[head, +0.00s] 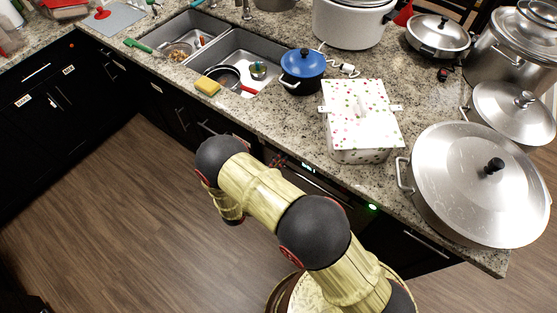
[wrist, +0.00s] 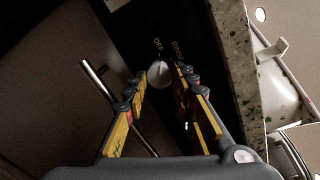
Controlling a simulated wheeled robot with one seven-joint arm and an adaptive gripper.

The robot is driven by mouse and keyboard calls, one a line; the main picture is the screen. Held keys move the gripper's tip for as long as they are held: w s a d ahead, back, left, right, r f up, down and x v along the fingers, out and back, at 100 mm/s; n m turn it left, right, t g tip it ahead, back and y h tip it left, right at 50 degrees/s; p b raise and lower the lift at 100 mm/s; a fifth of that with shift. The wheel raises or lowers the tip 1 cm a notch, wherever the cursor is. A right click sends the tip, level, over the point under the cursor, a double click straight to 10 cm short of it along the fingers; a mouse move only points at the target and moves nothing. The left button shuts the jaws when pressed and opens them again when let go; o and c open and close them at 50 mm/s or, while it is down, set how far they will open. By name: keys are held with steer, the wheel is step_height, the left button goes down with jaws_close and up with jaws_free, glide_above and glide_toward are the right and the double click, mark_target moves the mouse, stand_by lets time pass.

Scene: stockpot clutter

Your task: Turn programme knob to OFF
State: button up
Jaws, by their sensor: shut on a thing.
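The programme knob (wrist: 159,74) is a small round silvery knob on a dark panel in the wrist view. The word OFF is printed just above it, and another label, partly hidden by a finger, stands to the right of OFF. My gripper (wrist: 161,77) has its yellow and dark fingers on both sides of the knob and is shut on it. Which label the knob's mark points to is too small to tell. In the head view my arm hides the knob and my gripper; part of the dark appliance front (head: 318,181) shows below the counter.
The granite counter edge (wrist: 241,75) runs close to the right of my gripper, with a spotted white container (wrist: 272,82) on top. A metal bar handle (wrist: 112,95) lies to the left. In the head view, a big lidded pot (head: 455,190) stands near the counter's right end.

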steer(key=shift+a+n, duration=0.1)
steer(key=shift+n, duration=1)
steer(key=o, duration=1.2)
steer(key=shift+c, duration=0.2)
steer(key=v, duration=1.2)
steer(key=shift+w, duration=0.15)
